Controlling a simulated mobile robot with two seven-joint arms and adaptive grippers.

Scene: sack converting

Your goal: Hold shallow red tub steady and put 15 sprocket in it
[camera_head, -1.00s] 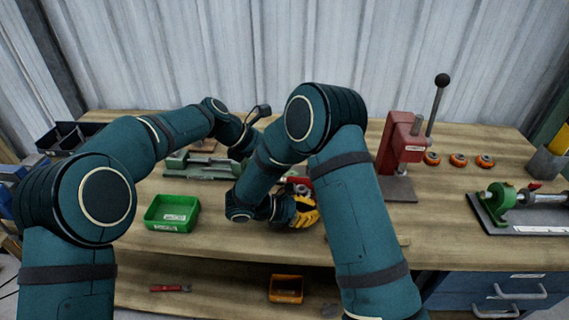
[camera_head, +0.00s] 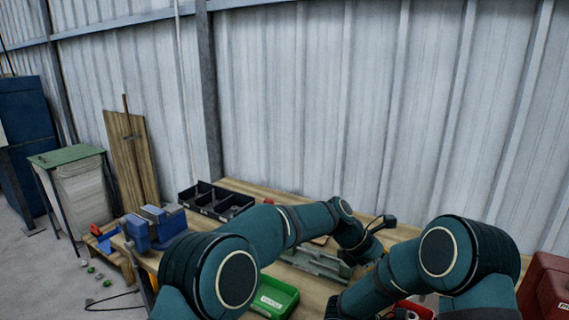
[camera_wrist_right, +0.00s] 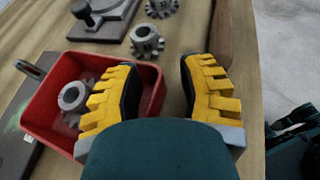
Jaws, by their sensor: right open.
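The shallow red tub (camera_wrist_right: 42,112) is at the left in the right wrist view, with one grey toothed sprocket (camera_wrist_right: 73,97) visible inside. A bit of red that appears to be the tub (camera_head: 418,308) shows at the bottom of the head view, mostly cut off. My right gripper (camera_wrist_right: 158,82) has yellow ribbed fingers spread apart with nothing between them. Its left finger overlaps the tub; its right finger is over bare wood. Two more sprockets lie outside, one (camera_wrist_right: 147,42) just beyond the tub and one (camera_wrist_right: 161,7) farther off.
In the head view, a green tray (camera_head: 274,298) sits near the front, a black divided bin (camera_head: 216,203) at the back left, and a blue vise (camera_head: 153,228) left. A dark plate (camera_wrist_right: 105,25) lies beyond the tub.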

